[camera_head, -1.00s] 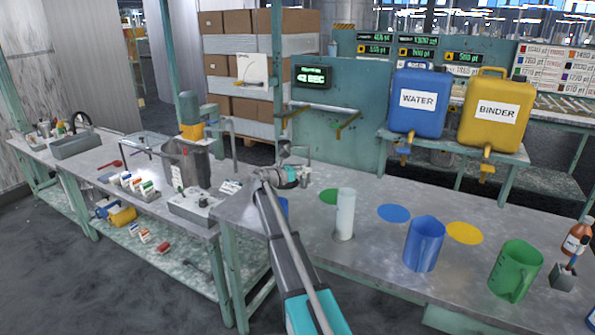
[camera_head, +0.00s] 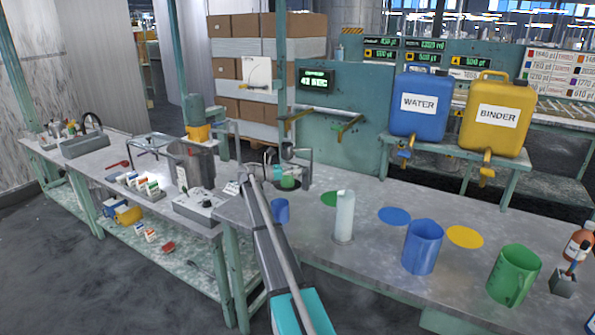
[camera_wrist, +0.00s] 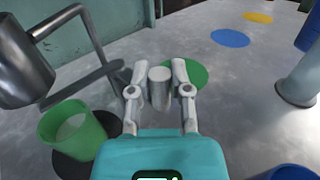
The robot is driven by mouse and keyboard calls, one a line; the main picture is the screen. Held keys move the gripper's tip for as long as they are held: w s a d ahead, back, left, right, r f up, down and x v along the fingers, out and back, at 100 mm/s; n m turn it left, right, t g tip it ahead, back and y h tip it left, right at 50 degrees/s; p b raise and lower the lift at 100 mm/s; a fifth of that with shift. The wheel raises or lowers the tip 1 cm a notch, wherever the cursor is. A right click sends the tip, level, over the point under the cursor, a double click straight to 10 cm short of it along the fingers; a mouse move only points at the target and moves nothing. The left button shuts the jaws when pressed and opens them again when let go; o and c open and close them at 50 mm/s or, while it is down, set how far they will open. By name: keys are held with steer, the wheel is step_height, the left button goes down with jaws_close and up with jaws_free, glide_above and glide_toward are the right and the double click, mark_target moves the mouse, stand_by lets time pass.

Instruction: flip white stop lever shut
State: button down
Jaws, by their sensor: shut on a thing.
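My gripper (camera_wrist: 160,92) points forward over the grey bench in the wrist view, its two pale fingers closed on a short light grey cylinder (camera_wrist: 160,88). I cannot tell whether this cylinder is part of the white stop lever; no lever shape is clear in either view. A green cup (camera_wrist: 72,130) stands left of my gripper, apart from it. It also shows in the head view (camera_head: 288,183). A metal vessel with a bent bar (camera_wrist: 22,65) is at the upper left of the wrist view.
A pale upright cylinder (camera_head: 343,217) stands right of my arm. A small blue cup (camera_head: 280,210) is close beside my arm. A blue jug (camera_head: 422,247) and a green jug (camera_head: 514,275) stand farther right. Flat coloured discs lie on the bench, including a blue one (camera_head: 394,216).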

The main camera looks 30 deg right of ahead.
steer(key=shift+w+r, duration=0.1)
steer(key=shift+w, duration=0.3)
steer(key=c, duration=0.5)
jaws_free()
steer(key=shift+c, duration=0.2)
steer(key=shift+s, duration=0.1)
steer(key=v, duration=1.2)
